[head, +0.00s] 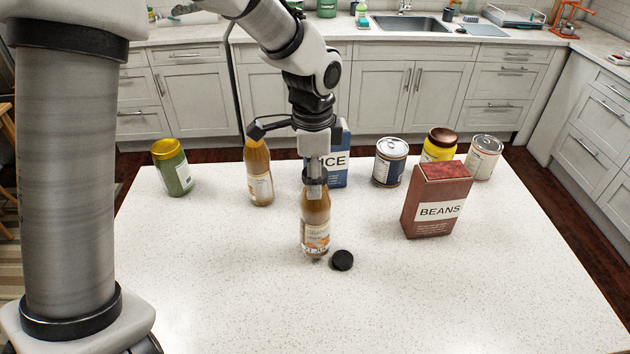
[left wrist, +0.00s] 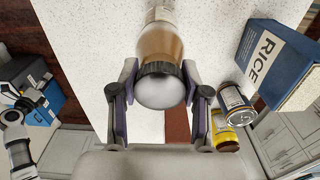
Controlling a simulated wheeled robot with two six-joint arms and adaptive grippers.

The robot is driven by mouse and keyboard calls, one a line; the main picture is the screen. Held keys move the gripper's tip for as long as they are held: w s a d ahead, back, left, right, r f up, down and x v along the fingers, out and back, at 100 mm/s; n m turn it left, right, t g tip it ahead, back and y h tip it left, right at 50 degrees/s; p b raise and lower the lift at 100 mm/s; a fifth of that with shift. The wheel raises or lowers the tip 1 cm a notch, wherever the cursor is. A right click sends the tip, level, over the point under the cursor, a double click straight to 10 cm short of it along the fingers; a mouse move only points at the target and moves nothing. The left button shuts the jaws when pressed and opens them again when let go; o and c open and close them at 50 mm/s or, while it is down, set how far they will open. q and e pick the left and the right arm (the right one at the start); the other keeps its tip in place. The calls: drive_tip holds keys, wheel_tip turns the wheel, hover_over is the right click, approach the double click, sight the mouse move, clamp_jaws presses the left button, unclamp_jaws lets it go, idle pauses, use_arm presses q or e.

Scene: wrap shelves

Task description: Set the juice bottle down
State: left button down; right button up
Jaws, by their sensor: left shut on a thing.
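The juice bottle (head: 316,228), orange-brown with a pale label, is upright in the middle of the white counter in the head view. My left gripper (head: 315,178) points down from above and is shut on its neck. In the left wrist view the bottle (left wrist: 160,42) lies between the two fingers of the gripper (left wrist: 158,80), its dark-edged cap facing the camera. The bottle's base is at or very close to the counter top; I cannot tell whether it touches. My right gripper is not in view.
A black round cap (head: 342,260) lies just right of the bottle. Behind stand a green jar (head: 173,170), a second bottle (head: 260,175), a rice box (head: 340,165), a can (head: 390,163), a yellow jar (head: 439,147) and another can (head: 484,158). A beans box (head: 436,202) stands right. The front counter is clear.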

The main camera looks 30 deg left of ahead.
sight(315, 215)
use_arm(q)
wheel_tip(315, 215, down, 2)
drive_tip(key=shift+w+f, duration=0.1)
drive_tip(key=shift+f, duration=0.1)
drive_tip(key=c, duration=0.5)
unclamp_jaws()
drive_tip(key=shift+d, duration=0.1)
drive_tip(key=shift+c, duration=0.2)
